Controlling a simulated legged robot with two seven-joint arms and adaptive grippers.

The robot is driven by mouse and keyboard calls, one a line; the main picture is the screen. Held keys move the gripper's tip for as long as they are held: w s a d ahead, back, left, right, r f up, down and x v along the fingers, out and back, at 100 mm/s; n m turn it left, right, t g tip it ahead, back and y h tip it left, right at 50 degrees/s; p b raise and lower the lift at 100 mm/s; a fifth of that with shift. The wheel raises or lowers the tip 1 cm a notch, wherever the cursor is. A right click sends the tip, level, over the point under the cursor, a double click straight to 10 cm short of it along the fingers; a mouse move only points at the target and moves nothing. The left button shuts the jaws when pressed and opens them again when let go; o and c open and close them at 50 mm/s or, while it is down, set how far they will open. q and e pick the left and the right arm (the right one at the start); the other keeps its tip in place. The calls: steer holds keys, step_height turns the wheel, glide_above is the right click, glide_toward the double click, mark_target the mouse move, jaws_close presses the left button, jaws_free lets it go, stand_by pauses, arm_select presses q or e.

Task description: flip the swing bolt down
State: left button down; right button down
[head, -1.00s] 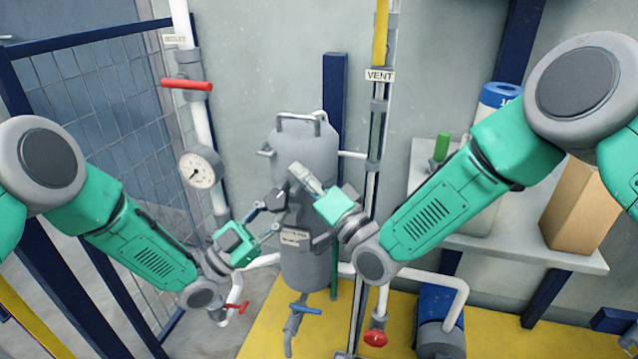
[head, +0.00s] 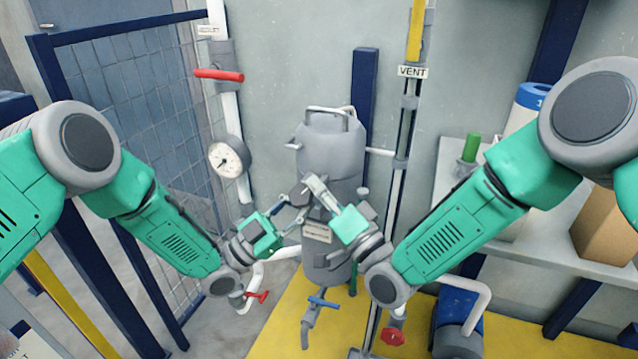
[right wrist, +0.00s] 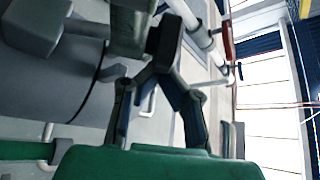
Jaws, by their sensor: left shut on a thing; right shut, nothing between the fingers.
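The grey vessel (head: 328,150) stands upright in the middle of the head view, with a bail handle on top and a small label on its front. Dark clamp-like parts sit at its front, largely behind my grippers; I cannot tell the swing bolt apart there. My left gripper (head: 296,212) is at the vessel's left front, shut on a small dark part (head: 302,196). My right gripper (head: 313,185) is shut and empty in front of the vessel, its tips pointing up and left. In the right wrist view its fingers (right wrist: 163,48) meet close to a grey part (right wrist: 128,25).
A gauge (head: 228,157) and a red-handled valve (head: 219,75) are on the left pipe. A VENT pipe (head: 402,130) rises right of the vessel. A blue-handled valve (head: 323,302) is below. A shelf (head: 545,245) with containers is at the right.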

arm_select(q)
steer(key=c, duration=1.9)
jaws_free()
steer(key=shift+w, duration=0.1)
arm_select(e)
steer(key=shift+s+a+f, duration=0.2)
steer(key=shift+f, duration=0.05)
steer(key=shift+a, duration=0.1)
arm_select(q)
steer(key=shift+a, duration=0.15)
arm_select(e)
steer(key=shift+w, duration=0.1)
arm_select(q)
steer(key=shift+r, duration=0.1)
arm_select(e)
steer(key=shift+r, duration=0.1)
